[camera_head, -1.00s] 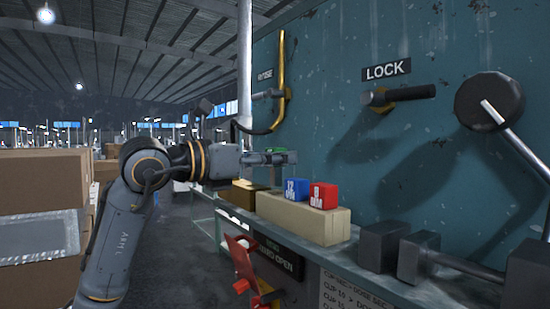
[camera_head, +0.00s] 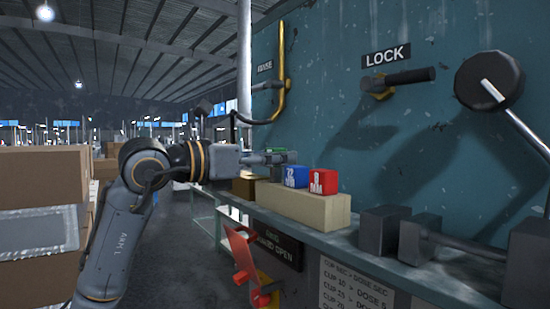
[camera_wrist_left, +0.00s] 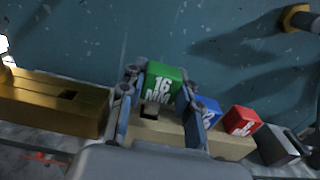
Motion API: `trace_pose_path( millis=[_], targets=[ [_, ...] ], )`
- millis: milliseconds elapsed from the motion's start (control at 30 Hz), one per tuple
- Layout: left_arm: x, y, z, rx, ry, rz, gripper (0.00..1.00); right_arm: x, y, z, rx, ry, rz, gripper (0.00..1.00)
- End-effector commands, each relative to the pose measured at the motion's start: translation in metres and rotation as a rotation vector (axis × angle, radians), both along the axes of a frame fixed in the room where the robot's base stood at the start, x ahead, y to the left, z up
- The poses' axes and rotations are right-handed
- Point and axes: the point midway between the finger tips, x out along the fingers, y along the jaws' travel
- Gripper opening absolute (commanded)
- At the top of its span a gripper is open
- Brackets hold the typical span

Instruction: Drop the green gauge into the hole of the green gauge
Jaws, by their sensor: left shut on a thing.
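The green gauge (camera_wrist_left: 163,82), marked 16 MM, is between the fingers of my left gripper (camera_wrist_left: 160,92) in the left wrist view. My left gripper is shut on it. In the head view the gauge (camera_head: 279,150) shows only partly behind the left gripper (camera_head: 282,158), just above the left end of the beige block (camera_head: 315,210). A dark square hole (camera_wrist_left: 150,111) in the beige block lies just below the gauge in the left wrist view. The gap between gauge and hole is hard to judge. My right gripper is not in view.
The blue gauge (camera_head: 295,177) and red gauge (camera_head: 323,181) sit in the beige block, right of the hole. A brass block (camera_wrist_left: 45,98) with a dark hole stands left. Grey handle parts (camera_head: 382,238) are on the ledge at right. The teal wall (camera_head: 420,140) rises behind.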

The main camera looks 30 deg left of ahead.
Motion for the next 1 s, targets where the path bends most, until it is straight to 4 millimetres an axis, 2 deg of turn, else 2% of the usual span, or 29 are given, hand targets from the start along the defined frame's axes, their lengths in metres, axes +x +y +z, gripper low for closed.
trace_pose_path(
  millis=[1000],
  targets=[
    [0.000, 0.000, -0.027, 0.000, 0.000, 0.000, 0.01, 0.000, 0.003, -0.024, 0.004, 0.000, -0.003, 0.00]
  ],
)
